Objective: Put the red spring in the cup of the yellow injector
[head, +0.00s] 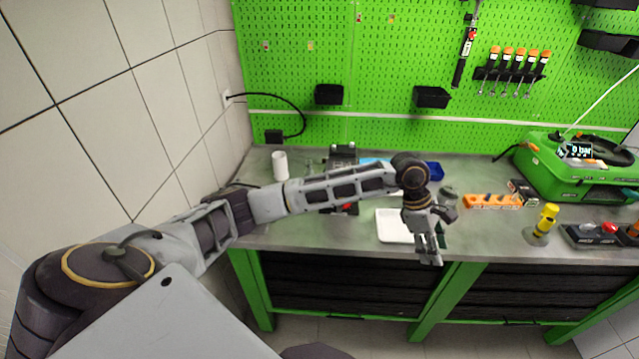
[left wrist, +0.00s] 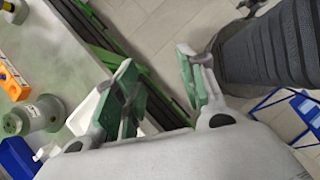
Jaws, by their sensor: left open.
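The yellow injector (head: 546,220) stands upright on a round grey base on the right part of the bench. I cannot see into its cup. I cannot make out the red spring for certain; a small red piece (head: 609,227) shows on a dark holder at the far right, but its shape is too small to tell. My left gripper (head: 432,253) points down at the bench's front edge, right of the white tray and well left of the injector. In the left wrist view my left gripper (left wrist: 159,80) has its green-padded fingers apart, with nothing between them.
A white tray (head: 392,228) lies left of my gripper. A blue bin (head: 435,173), a grey cylindrical part (left wrist: 31,117) and an orange holder (head: 484,201) are nearby. A green machine (head: 560,176) with a display fills the back right. A white cup (head: 280,165) stands at left.

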